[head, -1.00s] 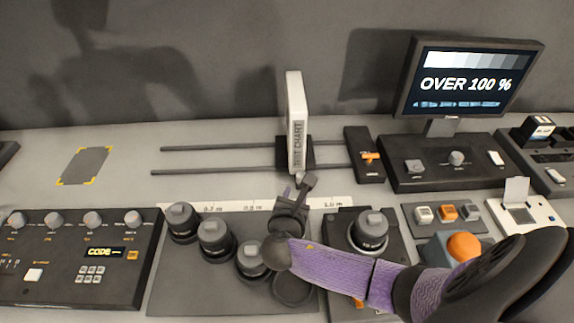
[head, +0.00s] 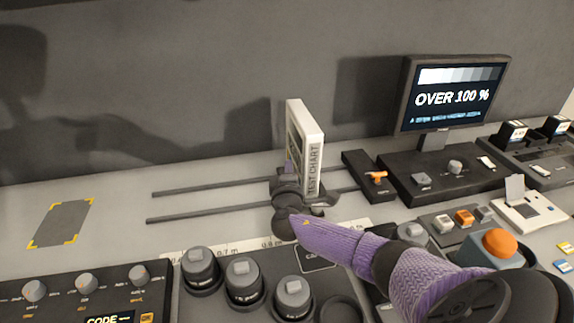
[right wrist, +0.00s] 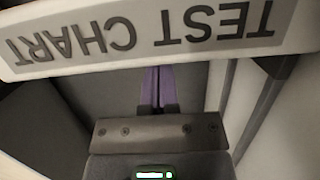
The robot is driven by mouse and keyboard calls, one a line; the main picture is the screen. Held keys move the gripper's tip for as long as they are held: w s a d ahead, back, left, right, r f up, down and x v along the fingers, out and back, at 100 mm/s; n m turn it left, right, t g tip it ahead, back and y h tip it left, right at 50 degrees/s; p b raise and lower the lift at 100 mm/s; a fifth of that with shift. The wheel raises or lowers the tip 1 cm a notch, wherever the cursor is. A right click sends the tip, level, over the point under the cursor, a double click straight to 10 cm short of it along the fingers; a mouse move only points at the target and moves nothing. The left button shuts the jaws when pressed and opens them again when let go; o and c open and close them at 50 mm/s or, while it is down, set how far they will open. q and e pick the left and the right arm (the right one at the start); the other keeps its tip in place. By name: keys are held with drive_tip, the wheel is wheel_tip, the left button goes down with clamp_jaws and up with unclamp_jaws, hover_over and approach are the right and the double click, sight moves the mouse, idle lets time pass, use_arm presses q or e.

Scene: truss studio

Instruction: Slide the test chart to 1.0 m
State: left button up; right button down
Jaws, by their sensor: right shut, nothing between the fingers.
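The test chart (head: 314,172) is a white upright panel with TEST CHART on its narrow edge. It stands across two dark rails (head: 205,187) at the back of the desk, toward their right end. My right gripper (head: 289,168) is shut and empty, close against the chart's left side; contact is unclear. In the right wrist view the purple fingers (right wrist: 158,88) are together, beside the chart's lettered edge (right wrist: 150,38). The scale strip (head: 215,246) shows 0.7 m and 0.8 m; my arm covers much of its right part. My left gripper is out of view.
A monitor (head: 452,95) reads OVER 100 %. A dark block with an orange lever (head: 376,178) sits at the rails' right end. Several capped cylinders (head: 243,280) stand in front of the scale. The rails left of the gripper are clear.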

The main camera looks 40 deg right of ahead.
drive_tip(key=b+x, duration=0.1)
drive_tip(key=x, duration=0.1)
drive_tip(key=shift+w+d+f, duration=0.2)
drive_tip(key=shift+w+d, duration=0.3)
drive_tip(key=shift+w, duration=0.05)
drive_tip(key=shift+w+d+r, duration=0.1)
drive_tip(key=shift+d+r, duration=0.05)
drive_tip(key=s+d, duration=0.1)
drive_tip(key=d, duration=0.1)
drive_tip(key=s+d+b, duration=0.1)
drive_tip(key=d, duration=0.1)
drive_tip(key=s+d+b, duration=0.1)
drive_tip(key=s+d, duration=0.1)
drive_tip(key=d, duration=0.1)
drive_tip(key=shift+d, duration=0.1)
drive_tip(key=shift+r, duration=0.1)
